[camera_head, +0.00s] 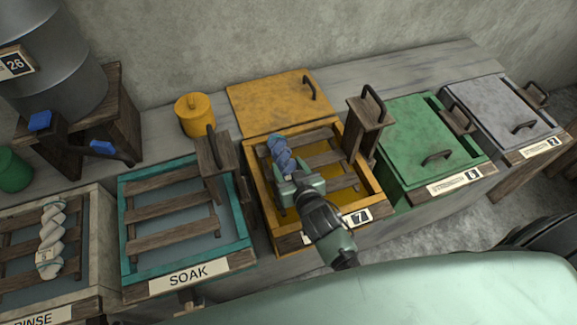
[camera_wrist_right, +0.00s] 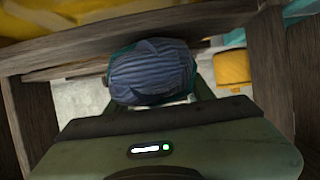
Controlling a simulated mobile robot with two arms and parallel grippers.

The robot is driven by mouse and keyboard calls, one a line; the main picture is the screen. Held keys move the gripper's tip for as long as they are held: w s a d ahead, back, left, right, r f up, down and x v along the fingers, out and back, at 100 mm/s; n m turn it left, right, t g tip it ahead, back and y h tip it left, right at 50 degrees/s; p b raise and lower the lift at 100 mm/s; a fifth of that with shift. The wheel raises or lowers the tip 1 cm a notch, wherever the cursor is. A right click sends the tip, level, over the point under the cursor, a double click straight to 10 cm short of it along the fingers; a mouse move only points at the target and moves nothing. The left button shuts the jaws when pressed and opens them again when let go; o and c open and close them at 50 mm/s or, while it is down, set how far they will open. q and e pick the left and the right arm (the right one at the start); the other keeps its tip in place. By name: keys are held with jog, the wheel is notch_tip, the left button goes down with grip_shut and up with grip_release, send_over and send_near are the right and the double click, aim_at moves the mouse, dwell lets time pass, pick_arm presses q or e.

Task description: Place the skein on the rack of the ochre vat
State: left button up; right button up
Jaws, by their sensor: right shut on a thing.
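The skein (camera_head: 282,153) is a twisted blue bundle at the far part of the ochre vat (camera_head: 371,179), over its rack of wooden slats (camera_head: 333,183). My right gripper (camera_head: 291,170) reaches over the vat's front edge and is shut on the skein. In the right wrist view the striped blue skein (camera_wrist_right: 152,72) sits between the fingers, with wooden bars around it. I cannot tell whether the skein touches the slats. The gripper hides part of the rack and the near end of the skein. My left gripper is not in view.
The ochre lid (camera_head: 268,97) lies behind the vat. The teal SOAK vat (camera_head: 124,235) is left; the green lidded vat (camera_head: 418,140) is right. A pale skein (camera_head: 50,240) lies on the RINSE rack.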

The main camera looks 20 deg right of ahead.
jog(key=o, duration=1.5)
jog(key=shift+s+r, duration=0.15)
jog(key=v, duration=1.1)
jog(key=shift+s+r, duration=0.25)
jog(key=shift+s, duration=0.05)
jog(key=shift+f, duration=0.1)
